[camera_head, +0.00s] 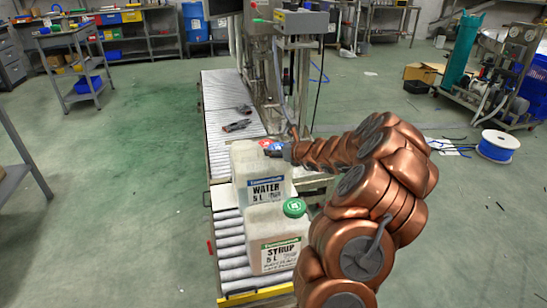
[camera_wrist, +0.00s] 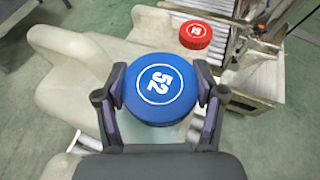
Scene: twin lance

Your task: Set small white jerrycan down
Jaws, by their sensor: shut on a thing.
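My gripper (camera_wrist: 160,98) is shut on the blue cap (camera_wrist: 160,88) marked 52, one finger on each side. The cap tops a pale jerrycan (camera_wrist: 75,75), whose handle and body show to the left in the wrist view. In the head view my gripper (camera_head: 274,149) is at the top of the white jerrycan labelled WATER (camera_head: 262,184), which is upright over the conveyor. I cannot tell whether its base touches the rollers. In front of it stands a white jerrycan labelled SYRUP (camera_head: 262,236) with a green cap (camera_head: 295,207).
A red cap (camera_wrist: 196,34) shows beyond the blue one in the wrist view. The roller conveyor (camera_head: 228,115) runs back behind the cans, with dark tools (camera_head: 237,125) lying on it. A machine frame stands at its right. Open floor (camera_head: 120,180) lies to the left.

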